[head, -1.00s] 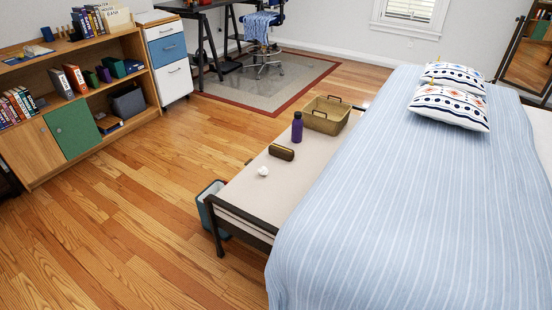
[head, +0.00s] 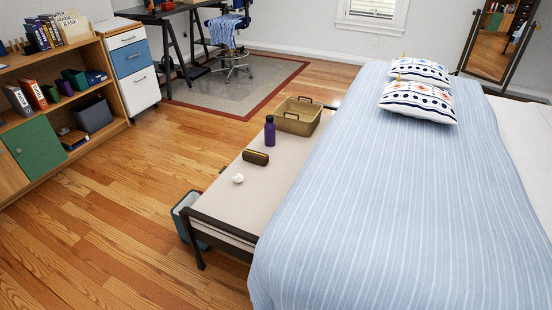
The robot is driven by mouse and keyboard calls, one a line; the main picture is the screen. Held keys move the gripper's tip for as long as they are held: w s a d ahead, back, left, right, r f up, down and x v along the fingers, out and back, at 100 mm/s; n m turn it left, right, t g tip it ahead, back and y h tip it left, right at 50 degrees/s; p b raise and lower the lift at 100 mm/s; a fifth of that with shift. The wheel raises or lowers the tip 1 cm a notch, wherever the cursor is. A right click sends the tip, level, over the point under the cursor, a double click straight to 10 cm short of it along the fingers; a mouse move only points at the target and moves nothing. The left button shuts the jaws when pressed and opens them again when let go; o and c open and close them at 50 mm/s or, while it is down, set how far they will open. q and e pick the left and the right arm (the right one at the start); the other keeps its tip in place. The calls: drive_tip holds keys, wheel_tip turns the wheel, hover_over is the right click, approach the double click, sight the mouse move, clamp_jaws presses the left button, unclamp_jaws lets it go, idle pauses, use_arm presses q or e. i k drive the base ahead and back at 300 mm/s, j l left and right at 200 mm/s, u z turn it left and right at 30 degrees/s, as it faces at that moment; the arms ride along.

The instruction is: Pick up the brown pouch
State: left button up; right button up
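A small brown pouch (head: 256,157) lies on the light-topped bench (head: 222,203) along the left side of the bed. It sits between a purple bottle (head: 270,131) behind it and a small white crumpled item (head: 238,178) in front of it. Nothing covers the pouch. Neither of my grippers shows in the head view.
A tan basket (head: 299,117) stands at the far end of the bench. The striped bed (head: 390,200) borders the bench on the right. A blue bin (head: 184,214) stands on the floor by the near end. The wood floor (head: 120,220) left of the bench is clear.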

sight(260, 159)
drive_tip(key=i+j+z, duration=0.1)
drive_tip(key=z, duration=0.3)
drive_tip(key=j+z, duration=0.15)
drive_tip(key=z, duration=0.25)
drive_tip(key=i+j+z, duration=0.1)
drive_tip(key=z, duration=0.3)
drive_tip(key=j+z, duration=0.3)
drive_tip(key=z, duration=0.15)
drive_tip(key=j+z, duration=0.15)
drive_tip(key=j, duration=0.3)
drive_tip(key=j+z, duration=0.15)
drive_tip(key=j, duration=0.25)
drive_tip(key=k+j+z, duration=0.15)
drive_tip(key=j, duration=0.3)
drive_tip(key=k+j+z, duration=0.1)
drive_tip(key=j, duration=0.3)
drive_tip(key=k+j+z, duration=0.15)
drive_tip(key=j, duration=0.25)
drive_tip(key=j+z, duration=0.15)
drive_tip(key=j, duration=0.25)
drive_tip(key=k, duration=0.05)
